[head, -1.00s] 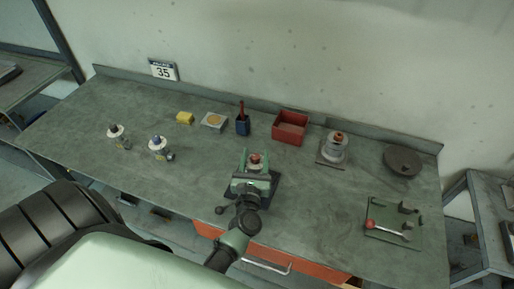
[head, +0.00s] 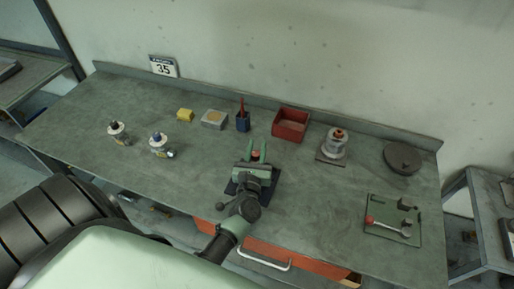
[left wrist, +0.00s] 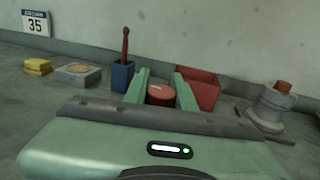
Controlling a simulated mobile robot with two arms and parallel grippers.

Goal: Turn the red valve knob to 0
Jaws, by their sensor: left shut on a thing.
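My left gripper (head: 255,155) is over the middle of the bench, its two green fingers closed on the sides of a red knob (head: 256,154). In the left wrist view the red knob (left wrist: 160,94) shows as a short round cap between the fingers (left wrist: 160,90). The gripper body and wrist hide most of what is under the knob; a dark base plate (head: 269,188) shows beside it. No scale or 0 mark can be read on it. My right gripper is not in view.
Behind stand a blue holder (head: 243,124), a red bin (head: 291,125) and a grey fitting with an orange-red top (head: 336,143). Two small valves (head: 117,132) (head: 160,145) stand left. A green board (head: 380,228) with a wrench lies right. A ball-ended lever (head: 220,206) is near my wrist.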

